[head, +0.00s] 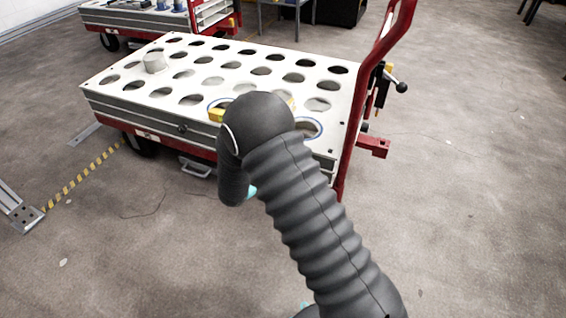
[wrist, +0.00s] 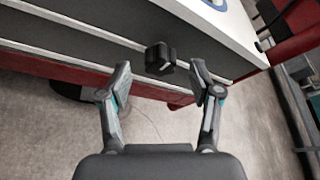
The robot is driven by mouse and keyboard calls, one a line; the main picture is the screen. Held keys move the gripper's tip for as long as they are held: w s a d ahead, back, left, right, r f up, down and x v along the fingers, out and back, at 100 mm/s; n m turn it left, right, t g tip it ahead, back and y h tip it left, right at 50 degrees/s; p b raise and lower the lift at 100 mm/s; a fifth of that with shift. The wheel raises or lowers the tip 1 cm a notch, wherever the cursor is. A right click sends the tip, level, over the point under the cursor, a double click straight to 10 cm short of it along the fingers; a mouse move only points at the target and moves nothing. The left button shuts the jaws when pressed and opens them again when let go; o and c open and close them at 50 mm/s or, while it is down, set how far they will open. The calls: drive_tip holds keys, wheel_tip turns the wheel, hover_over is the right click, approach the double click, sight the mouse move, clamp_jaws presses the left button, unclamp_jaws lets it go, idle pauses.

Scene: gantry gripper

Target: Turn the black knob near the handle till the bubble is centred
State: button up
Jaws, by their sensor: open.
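A black knob (wrist: 159,58) sticks out of the grey side of the white-topped cart (wrist: 65,32) in the wrist view. My gripper (wrist: 161,80) is open, with one finger to the left and one to the right of the knob. The knob shows between and just beyond the fingertips, and I see no clear contact. In the head view my arm hides the gripper and this knob. The cart's red handle (head: 399,30) rises at its right end. I cannot make out any bubble in either view.
The cart's top (head: 228,66) has rows of round holes, with a pale cylinder (head: 154,63) in one. Another dark knob (head: 181,128) sits further left on the side. A black-tipped lever (head: 401,87) juts out beside the handle. The floor in front is mostly clear.

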drive_tip(key=shift+x, duration=1.2)
drive_tip(key=c, duration=1.1)
drive_tip(key=shift+c, duration=0.2)
drive_tip(key=shift+b, duration=0.4)
drive_tip(key=m+b, duration=0.1)
drive_tip(key=b, duration=0.1)
drive_tip(key=m+y+b, duration=0.1)
drive_tip(key=b, duration=0.1)
drive_tip(key=shift+d+f+y, duration=0.1)
drive_tip(key=shift+f+y, duration=0.15)
drive_tip(key=shift+y, duration=0.05)
drive_tip(key=m+y+b, duration=0.1)
drive_tip(key=m+b, duration=0.1)
drive_tip(key=b, duration=0.1)
drive_tip(key=shift+t, duration=0.3)
drive_tip(key=m+y, duration=0.1)
drive_tip(key=m+y+b, duration=0.1)
drive_tip(key=shift+r+m+t, duration=0.3)
drive_tip(key=shift+m+t, duration=0.1)
drive_tip(key=shift+m+t+y, duration=0.6)
drive_tip(key=shift+m+y, duration=0.4)
drive_tip(key=shift+m, duration=0.6)
